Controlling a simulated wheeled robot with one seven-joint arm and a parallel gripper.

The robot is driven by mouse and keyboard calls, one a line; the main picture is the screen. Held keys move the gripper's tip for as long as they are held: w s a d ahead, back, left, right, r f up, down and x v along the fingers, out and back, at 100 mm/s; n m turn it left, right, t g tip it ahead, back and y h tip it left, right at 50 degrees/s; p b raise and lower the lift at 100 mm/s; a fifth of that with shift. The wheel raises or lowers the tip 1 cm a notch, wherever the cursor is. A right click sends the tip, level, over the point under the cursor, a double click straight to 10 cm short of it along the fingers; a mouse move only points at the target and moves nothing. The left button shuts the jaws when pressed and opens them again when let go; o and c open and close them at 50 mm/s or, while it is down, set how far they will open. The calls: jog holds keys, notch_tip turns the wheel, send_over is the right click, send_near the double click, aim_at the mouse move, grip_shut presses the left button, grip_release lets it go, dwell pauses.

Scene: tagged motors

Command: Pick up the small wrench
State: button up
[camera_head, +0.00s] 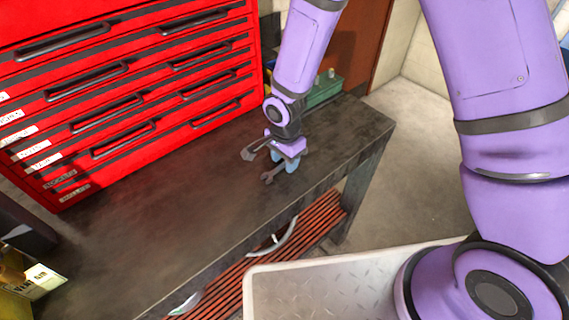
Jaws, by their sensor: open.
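A small grey wrench (268,178) lies on the dark workbench (190,210), near its right part; its open-jawed end points toward the bench's front edge. The rest of it is partly hidden beneath my gripper. My gripper (272,158) is open and points down at the far end of the wrench. One dark finger shows to the left and another finger to the right. I cannot tell whether the fingers touch the wrench or the bench top.
A red tool chest (130,85) with several drawers stands at the back left of the bench. A green box (325,90) stands behind my gripper. A yellow box (30,285) with a white label is at the lower left. The middle of the bench is clear.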

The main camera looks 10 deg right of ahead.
jog(key=shift+f, duration=0.2)
grip_shut()
jog(key=shift+r, duration=0.15)
